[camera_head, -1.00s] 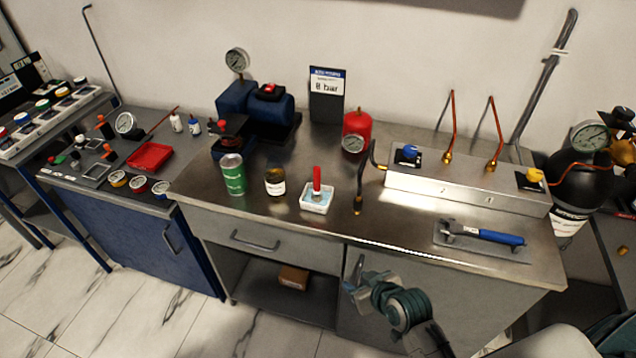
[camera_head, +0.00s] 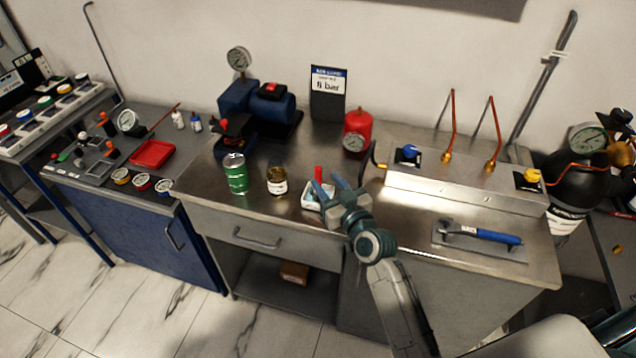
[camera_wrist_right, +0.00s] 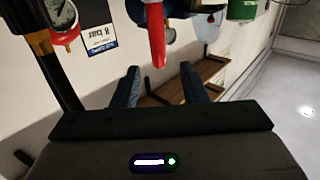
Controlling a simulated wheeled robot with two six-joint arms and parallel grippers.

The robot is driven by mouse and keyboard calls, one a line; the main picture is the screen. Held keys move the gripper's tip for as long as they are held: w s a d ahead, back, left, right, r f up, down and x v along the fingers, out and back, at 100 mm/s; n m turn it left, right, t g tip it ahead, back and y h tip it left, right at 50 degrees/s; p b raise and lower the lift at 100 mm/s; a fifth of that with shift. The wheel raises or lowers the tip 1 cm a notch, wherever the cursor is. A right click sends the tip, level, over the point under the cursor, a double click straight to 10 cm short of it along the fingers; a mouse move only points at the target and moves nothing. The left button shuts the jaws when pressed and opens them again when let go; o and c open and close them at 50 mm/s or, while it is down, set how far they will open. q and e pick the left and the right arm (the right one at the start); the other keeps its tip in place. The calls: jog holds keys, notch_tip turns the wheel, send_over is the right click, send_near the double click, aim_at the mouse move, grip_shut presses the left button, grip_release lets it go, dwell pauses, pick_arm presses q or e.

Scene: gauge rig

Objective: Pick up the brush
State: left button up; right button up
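The brush's red handle (camera_head: 318,173) stands up from the small white tray (camera_head: 309,203) at the front of the steel bench. In the right wrist view the red handle (camera_wrist_right: 157,42) lies just ahead of the fingertips, in line with the gap between them. My right gripper (camera_head: 327,183) is open and empty, its fingers over the tray's right side; it also shows in the right wrist view (camera_wrist_right: 160,75). The gripper hides part of the tray and the brush's lower end. My left gripper is not in view.
A dark jar (camera_head: 277,181) and a green can (camera_head: 236,174) stand left of the tray. Behind are a red cylinder (camera_head: 358,122) and a sign (camera_head: 328,100). A metal manifold (camera_head: 455,182) and a blue-handled tool (camera_head: 490,236) are to the right.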

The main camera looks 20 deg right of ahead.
aim_at(320, 174)
jog(key=w, duration=0.1)
jog(key=w+p, duration=0.1)
jog(key=w, duration=0.1)
jog(key=w+p, duration=0.1)
jog(key=w, duration=0.1)
jog(key=shift+w+a, duration=0.25)
jog(key=shift+a, duration=0.15)
jog(key=shift+w+f, duration=0.2)
jog(key=shift+s+r, duration=0.1)
jog(key=shift+c, duration=0.8)
grip_shut()
